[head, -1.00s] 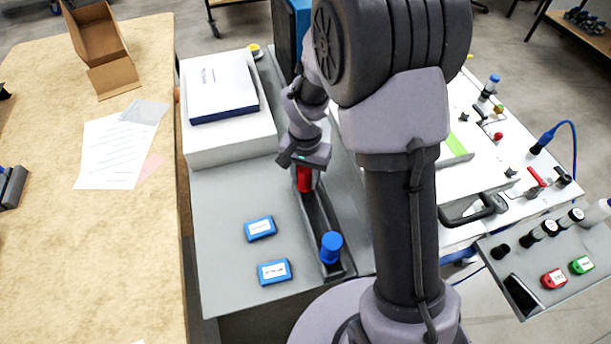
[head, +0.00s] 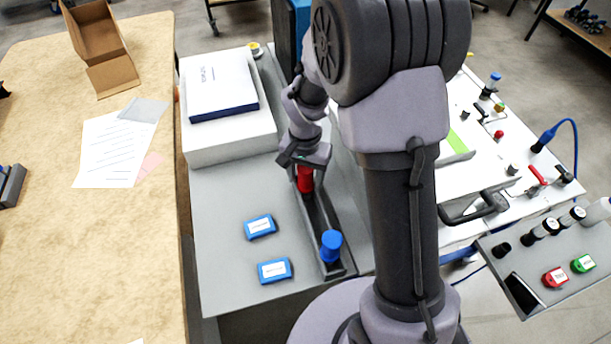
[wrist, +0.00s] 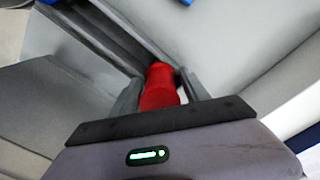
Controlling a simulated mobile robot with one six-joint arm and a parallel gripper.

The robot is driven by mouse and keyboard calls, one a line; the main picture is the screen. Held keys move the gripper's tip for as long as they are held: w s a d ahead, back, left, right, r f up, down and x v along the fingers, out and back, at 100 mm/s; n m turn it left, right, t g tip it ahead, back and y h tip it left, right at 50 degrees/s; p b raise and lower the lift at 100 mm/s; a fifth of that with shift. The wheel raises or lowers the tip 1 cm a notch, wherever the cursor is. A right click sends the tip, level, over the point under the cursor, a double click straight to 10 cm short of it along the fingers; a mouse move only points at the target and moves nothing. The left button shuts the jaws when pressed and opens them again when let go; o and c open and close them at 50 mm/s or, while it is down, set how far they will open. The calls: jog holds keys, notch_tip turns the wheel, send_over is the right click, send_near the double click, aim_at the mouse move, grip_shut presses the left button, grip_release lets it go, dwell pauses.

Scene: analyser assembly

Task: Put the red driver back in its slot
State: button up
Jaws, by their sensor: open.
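The red driver (head: 305,180) stands at the far end of the dark grey slotted holder (head: 322,222) on the grey bench. Only its red handle shows; whether it is fully seated I cannot tell. My gripper (head: 303,168) is right above the driver. In the wrist view, the red handle (wrist: 160,88) lies between the two open fingers of my gripper (wrist: 163,90). Whether the fingers touch it is unclear. A blue driver (head: 331,246) stands at the near end of the same holder.
Two blue labelled boxes (head: 260,226) (head: 274,271) lie on the bench left of the holder. A white box with a book (head: 222,90) stands behind them. A wooden table (head: 60,250) is at left. A tray with red and green items (head: 530,265) is at right.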

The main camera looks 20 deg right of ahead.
jog(key=o, duration=0.5)
jog(key=shift+c, duration=0.2)
notch_tip(320, 180, up, 17)
jog(key=p, duration=0.6)
jog(key=shift+r, duration=0.2)
jog(key=s+a+r+n+t+y+b, duration=0.1)
jog(key=s+a+r+t+b, duration=0.1)
jog(key=s, duration=0.7)
jog(key=s+a+r+n+t+y+b, duration=0.1)
jog(key=s+a+r+t+b, duration=0.1)
jog(key=s+r, duration=0.4)
jog(key=s+t, duration=0.1)
jog(key=s, duration=0.3)
jog(key=shift+n+t, duration=0.4)
